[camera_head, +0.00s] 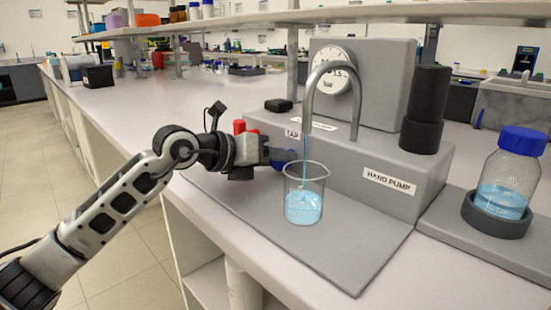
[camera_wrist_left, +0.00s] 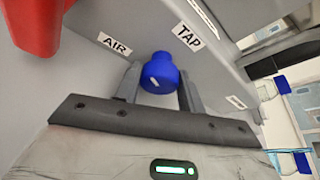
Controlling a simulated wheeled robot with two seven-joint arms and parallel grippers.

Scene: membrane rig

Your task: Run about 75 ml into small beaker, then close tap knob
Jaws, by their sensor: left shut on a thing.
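The small beaker (camera_head: 305,190) is clear glass and stands upright on the grey base plate under the curved metal spout (camera_head: 333,70). A thin blue stream (camera_head: 304,145) runs from the spout into it. Blue liquid (camera_head: 303,208) fills about its lower half; no volume marks can be read. My left gripper (camera_head: 278,153) is at the rig's front beside the TAP label, left of the beaker. In the left wrist view its fingers (camera_wrist_left: 159,90) are shut on the blue tap knob (camera_wrist_left: 159,73), one on each side. My right gripper is out of view.
A blue-capped bottle (camera_head: 505,175) with blue liquid sits in a dark ring holder at right. The pressure gauge (camera_head: 334,70) and black hand pump (camera_head: 425,110) rise behind the beaker. A red part (camera_wrist_left: 35,25) is near my left gripper. The front base plate (camera_head: 350,250) is clear.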

